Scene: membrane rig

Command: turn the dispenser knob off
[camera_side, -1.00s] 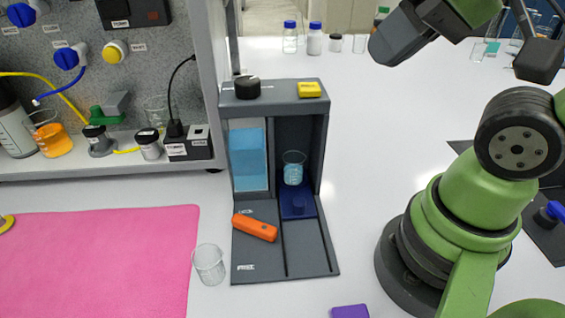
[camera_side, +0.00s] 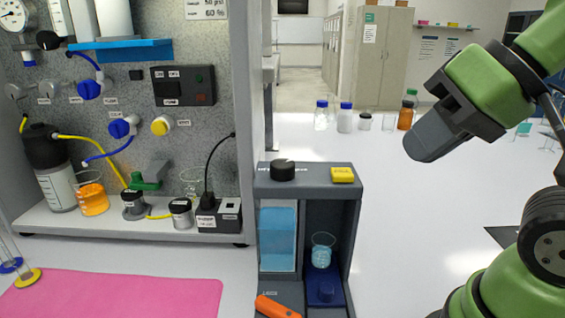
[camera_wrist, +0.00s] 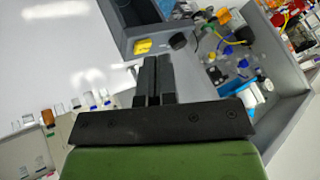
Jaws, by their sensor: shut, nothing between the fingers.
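The dispenser (camera_side: 306,187) is a dark grey box standing on the white bench. Its black round knob (camera_side: 283,170) sits on the top left, beside a yellow block (camera_side: 342,174). In the wrist view the knob (camera_wrist: 178,41) shows beyond the fingertips and a little right, near the yellow block (camera_wrist: 143,46). A beaker with blue liquid (camera_side: 321,252) stands in the right bay. My gripper (camera_side: 418,147) is up and right of the dispenser, apart from it. In the wrist view its fingers (camera_wrist: 152,62) are together and empty. The knob's pointer direction is too small to tell.
A rig panel with valves (camera_side: 150,90) stands left of the dispenser. Several bottles (camera_side: 345,117) stand behind on the bench. An orange object (camera_side: 277,307) lies at the dispenser's front. A pink mat (camera_side: 115,295) lies at the front left.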

